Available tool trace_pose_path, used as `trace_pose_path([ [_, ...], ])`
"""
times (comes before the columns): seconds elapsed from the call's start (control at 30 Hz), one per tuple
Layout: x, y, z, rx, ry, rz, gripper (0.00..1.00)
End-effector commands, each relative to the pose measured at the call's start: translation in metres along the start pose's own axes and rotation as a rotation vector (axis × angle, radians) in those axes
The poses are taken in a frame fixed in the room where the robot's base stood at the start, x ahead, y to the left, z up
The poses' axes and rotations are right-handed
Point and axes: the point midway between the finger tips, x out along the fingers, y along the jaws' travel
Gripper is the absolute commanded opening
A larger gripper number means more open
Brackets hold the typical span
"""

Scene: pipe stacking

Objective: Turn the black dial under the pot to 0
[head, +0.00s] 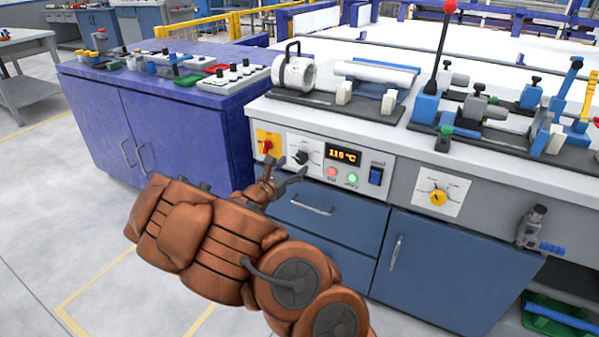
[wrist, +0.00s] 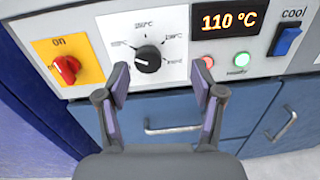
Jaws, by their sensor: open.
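The black dial (head: 301,158) is on a white panel on the front of the workbench. It also shows in the wrist view (wrist: 148,59), with printed labels around it that are mostly too small to read. A white pot-like cylinder (head: 292,73) with a black handle stands on the bench above the panel. My gripper (wrist: 160,82) is open and empty. In the wrist view its fingertips lie below the dial, one to each side; I cannot tell how far off the panel they are. My gripper also shows in the head view (head: 285,173), just below the dial.
A red switch on a yellow plate (wrist: 66,68) is left of the dial. A display (wrist: 227,18) reads 110 °C, above a red light (wrist: 207,62) and a green light (wrist: 242,59). A blue cool switch (wrist: 286,40) is at right. A drawer handle (wrist: 172,129) is below.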

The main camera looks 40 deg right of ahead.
Motion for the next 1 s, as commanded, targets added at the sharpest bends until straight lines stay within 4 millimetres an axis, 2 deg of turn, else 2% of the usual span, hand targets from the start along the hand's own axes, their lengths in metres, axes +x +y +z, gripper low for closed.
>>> trace_pose_path([
  [0.03, 0.0, 0.005, -0.015, -0.025, 0.005, 0.019, 0.67],
  [0.2, 0.002, 0.014, -0.03, -0.066, 0.014, 0.054, 0.67],
  [0.37, 0.013, 0.015, -0.03, -0.065, 0.015, 0.054, 0.67],
  [0.8, 0.065, 0.018, -0.031, -0.063, 0.015, 0.053, 0.67],
  [1.0, 0.076, 0.019, -0.03, -0.064, 0.013, 0.055, 0.67],
])
